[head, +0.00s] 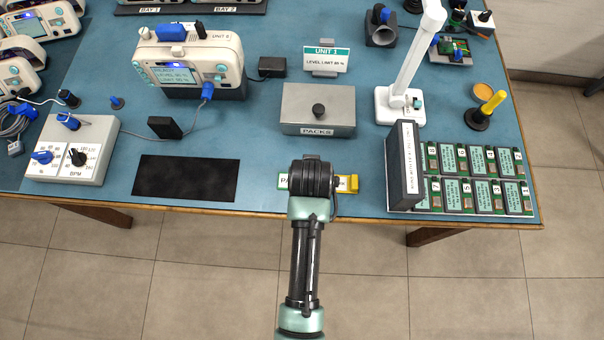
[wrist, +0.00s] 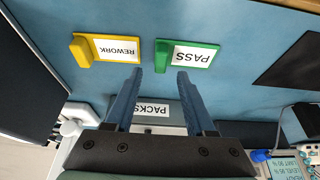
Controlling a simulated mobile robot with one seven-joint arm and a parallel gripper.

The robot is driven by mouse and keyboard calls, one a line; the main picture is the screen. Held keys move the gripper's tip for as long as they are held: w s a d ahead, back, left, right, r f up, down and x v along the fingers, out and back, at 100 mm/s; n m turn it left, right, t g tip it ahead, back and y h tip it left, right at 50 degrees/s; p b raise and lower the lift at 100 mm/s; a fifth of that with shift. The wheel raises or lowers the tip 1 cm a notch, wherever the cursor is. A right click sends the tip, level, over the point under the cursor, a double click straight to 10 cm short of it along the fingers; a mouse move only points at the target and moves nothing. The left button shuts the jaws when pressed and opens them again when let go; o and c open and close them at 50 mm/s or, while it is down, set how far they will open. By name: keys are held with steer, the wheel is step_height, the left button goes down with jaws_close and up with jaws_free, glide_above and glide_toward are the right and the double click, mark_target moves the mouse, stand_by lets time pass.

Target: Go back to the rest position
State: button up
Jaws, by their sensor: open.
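My gripper (wrist: 160,78) is open in the wrist view, with nothing between its two blue fingers. Beyond the fingertips the bare blue bench top shows. In the head view my arm reaches in from the bottom to the bench's front edge, and its wrist hides the fingers. A green PASS marker (wrist: 187,56) and a yellow REWORK marker (wrist: 107,48) lie on the bench just past the fingertips. In the head view my wrist covers much of both. The grey PACKS box (head: 318,110) stands behind my wrist, lid on.
A dark upright panel (head: 403,165) stands right of my wrist, beside rows of green battery boards (head: 480,180). A black mat (head: 186,178) lies left. Floor in front is clear.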

steer(key=shift+x, duration=1.2)
jaws_close()
